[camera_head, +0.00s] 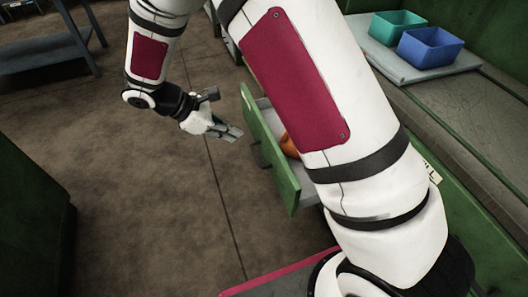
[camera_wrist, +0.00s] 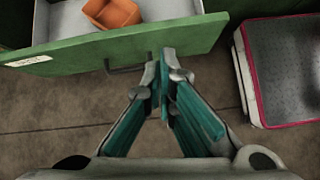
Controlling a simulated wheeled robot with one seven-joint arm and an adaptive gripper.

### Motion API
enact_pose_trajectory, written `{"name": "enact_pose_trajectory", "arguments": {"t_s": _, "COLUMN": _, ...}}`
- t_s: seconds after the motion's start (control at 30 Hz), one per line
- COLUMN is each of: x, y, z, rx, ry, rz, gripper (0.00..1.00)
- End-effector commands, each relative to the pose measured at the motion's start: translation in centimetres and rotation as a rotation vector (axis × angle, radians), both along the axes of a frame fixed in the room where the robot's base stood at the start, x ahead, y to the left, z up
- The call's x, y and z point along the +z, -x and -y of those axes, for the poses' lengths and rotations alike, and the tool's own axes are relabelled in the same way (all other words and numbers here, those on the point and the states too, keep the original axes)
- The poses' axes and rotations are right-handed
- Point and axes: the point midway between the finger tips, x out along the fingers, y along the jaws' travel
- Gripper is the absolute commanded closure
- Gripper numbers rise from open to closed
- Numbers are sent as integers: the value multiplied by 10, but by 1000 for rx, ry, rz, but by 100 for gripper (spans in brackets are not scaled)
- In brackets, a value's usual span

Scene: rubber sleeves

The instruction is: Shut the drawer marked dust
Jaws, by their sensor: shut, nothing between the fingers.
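A green drawer (camera_head: 272,155) stands pulled out from the green cabinet in the head view. My arm hides part of it. In the wrist view the drawer front (camera_wrist: 130,48) crosses the upper part, with a dark handle (camera_wrist: 125,69) and a white label (camera_wrist: 29,60) whose text I cannot read. An orange-brown object (camera_wrist: 113,13) lies inside the drawer. My gripper (camera_head: 236,133) is shut and empty, on the outer side of the drawer front. In the wrist view its fingertips (camera_wrist: 163,60) are close to the front, right of the handle; I cannot tell whether they touch.
A teal bin (camera_head: 397,26) and a blue bin (camera_head: 430,47) stand on a grey board on the worktop (camera_head: 470,115). A dark green cabinet (camera_head: 35,215) is at the left and a blue-grey table (camera_head: 45,50) at the far left. The floor between is clear.

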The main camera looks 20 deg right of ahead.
Motion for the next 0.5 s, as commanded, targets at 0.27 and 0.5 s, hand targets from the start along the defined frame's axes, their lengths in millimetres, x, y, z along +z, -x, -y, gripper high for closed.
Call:
{"name": "enact_pose_trajectory", "arguments": {"t_s": 0.27, "x": -65, "y": -12, "z": -19, "rx": 121, "ry": 58, "rz": -81, "gripper": 100}}
{"name": "enact_pose_trajectory", "arguments": {"t_s": 0.5, "x": -81, "y": -12, "z": -5, "rx": 125, "ry": 62, "rz": -87, "gripper": 100}}
